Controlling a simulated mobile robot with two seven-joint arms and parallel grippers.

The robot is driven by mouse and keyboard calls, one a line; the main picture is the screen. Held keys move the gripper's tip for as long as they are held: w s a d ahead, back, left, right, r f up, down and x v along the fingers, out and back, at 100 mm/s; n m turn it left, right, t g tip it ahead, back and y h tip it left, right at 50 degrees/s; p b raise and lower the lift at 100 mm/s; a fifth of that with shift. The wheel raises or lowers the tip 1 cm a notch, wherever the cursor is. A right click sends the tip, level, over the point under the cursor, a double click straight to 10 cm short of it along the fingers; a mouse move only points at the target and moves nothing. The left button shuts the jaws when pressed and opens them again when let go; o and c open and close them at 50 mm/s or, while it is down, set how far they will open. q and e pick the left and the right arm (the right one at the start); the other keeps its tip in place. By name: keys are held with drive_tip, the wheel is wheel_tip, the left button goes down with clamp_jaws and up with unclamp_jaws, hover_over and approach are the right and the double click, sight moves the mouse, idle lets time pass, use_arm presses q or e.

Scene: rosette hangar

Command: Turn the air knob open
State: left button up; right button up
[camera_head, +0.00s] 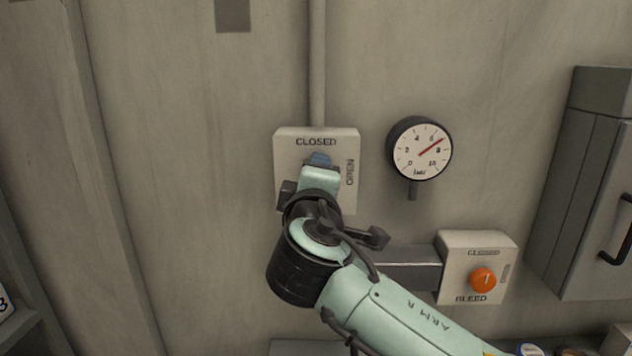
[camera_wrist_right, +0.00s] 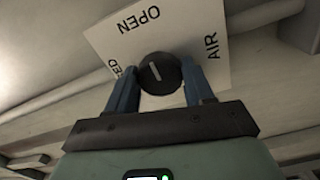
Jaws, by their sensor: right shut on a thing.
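The air knob (camera_wrist_right: 160,73) is round and black with a short white mark. It sits on a pale square plate (camera_head: 282,147) on the wall, lettered CLOSED at the top and OPEN at the right in the head view. My right gripper (camera_head: 318,160) is in front of the plate and hides the knob there. In the right wrist view its two blue fingers (camera_wrist_right: 157,68) are on either side of the knob, shut on it. The white mark lies roughly in line with the word OPEN. The word AIR is on the plate's right there. My left gripper is not in view.
A round gauge (camera_head: 420,149) with a red needle is right of the plate. Below right, an orange knob (camera_head: 484,280) sits on a plate lettered BLEED. A grey cabinet (camera_head: 590,190) with a handle is at the far right. The wall to the left is bare.

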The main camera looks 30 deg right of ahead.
drive_tip(key=o, duration=1)
drive_tip(key=shift+o, duration=0.2)
drive_tip(key=v, duration=1.3)
drive_tip(key=shift+s+b, duration=0.2)
drive_tip(key=shift+b, duration=0.2)
